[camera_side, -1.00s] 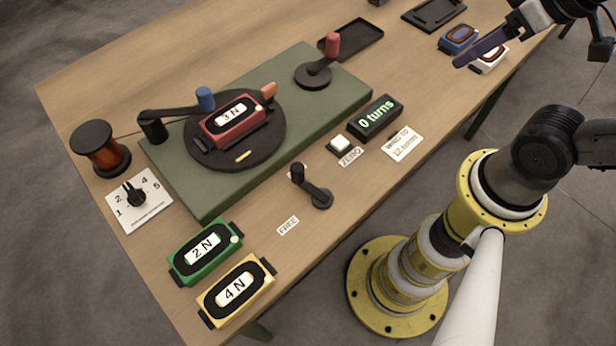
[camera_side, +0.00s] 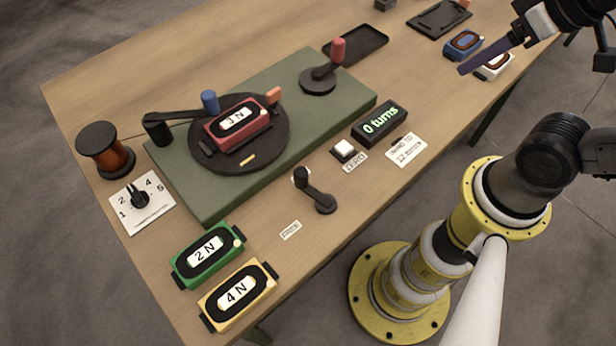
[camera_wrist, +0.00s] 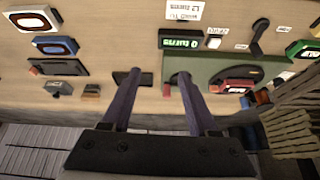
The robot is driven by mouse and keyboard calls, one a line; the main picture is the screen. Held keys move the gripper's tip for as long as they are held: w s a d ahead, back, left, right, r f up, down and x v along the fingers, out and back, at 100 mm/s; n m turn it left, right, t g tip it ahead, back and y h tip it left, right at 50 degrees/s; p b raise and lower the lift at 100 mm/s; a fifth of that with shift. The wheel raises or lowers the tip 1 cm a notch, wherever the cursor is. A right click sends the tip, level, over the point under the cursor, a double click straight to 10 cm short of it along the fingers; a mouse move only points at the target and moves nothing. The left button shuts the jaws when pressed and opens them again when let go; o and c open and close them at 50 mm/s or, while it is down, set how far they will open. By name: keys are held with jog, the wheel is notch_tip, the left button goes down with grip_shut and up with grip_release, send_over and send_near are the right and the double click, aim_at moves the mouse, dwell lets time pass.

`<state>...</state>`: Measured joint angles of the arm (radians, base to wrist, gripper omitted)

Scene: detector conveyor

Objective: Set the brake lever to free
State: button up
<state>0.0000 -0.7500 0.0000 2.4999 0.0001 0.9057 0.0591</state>
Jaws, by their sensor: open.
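The brake lever (camera_side: 316,192) is a short black arm with an upright black knob, on the wooden table in front of the green base. Its knob end points up and left in the side view, apart from the small "FREE" label (camera_side: 290,230) below and left of it. The lever also shows in the wrist view (camera_wrist: 258,38), near the top right. My gripper (camera_side: 463,70) is at the upper right in the side view, above the table's far end and well away from the lever. In the wrist view its two purple fingers (camera_wrist: 156,74) are apart with nothing between them.
The green base (camera_side: 290,130) carries a turntable with a red "3 N" block (camera_side: 238,128) and a red-knobbed crank (camera_side: 322,76). A white button (camera_side: 344,148) and the "0 turns" display (camera_side: 379,124) stand right of the lever. Green (camera_side: 207,256) and yellow (camera_side: 238,295) blocks lie at front left.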

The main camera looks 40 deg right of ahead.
jog(key=w+a+r+m, duration=0.3)
jog(key=w+r+m, duration=0.1)
jog(key=w+r, duration=0.1)
jog(key=n+g, duration=0.2)
jog(key=g, duration=0.4)
send_over(301, 172)
notch_tip(301, 172, down, 9)
notch_tip(301, 172, down, 14)
jog(key=shift+r, duration=0.25)
grip_shut()
